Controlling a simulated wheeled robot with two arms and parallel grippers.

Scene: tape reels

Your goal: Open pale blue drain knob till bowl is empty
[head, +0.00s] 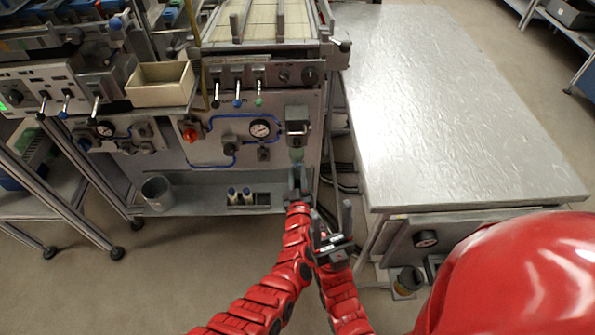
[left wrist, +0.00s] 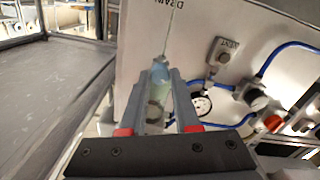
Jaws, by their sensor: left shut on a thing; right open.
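The clear greenish bowl (head: 297,154) hangs under a grey filter unit (head: 297,120) on the panel's right side. My left gripper (head: 298,172) is just below the bowl. In the left wrist view, its fingers (left wrist: 158,74) are shut on the pale blue drain knob (left wrist: 160,66), and the pale bowl (left wrist: 155,94) shows between the fingers. A thin pale line runs from the knob towards the upside-down label; I cannot tell whether it is liquid. The liquid level is unclear. My right gripper (head: 333,222) is open and empty, lower and to the right.
The panel carries a pressure gauge (head: 260,129), blue tubing and a red knob (head: 191,134). A grey bucket (head: 158,193) and small bottles (head: 240,196) stand on the lower shelf. A large metal-topped table (head: 450,110) stands to the right. Dark hoses hang between them.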

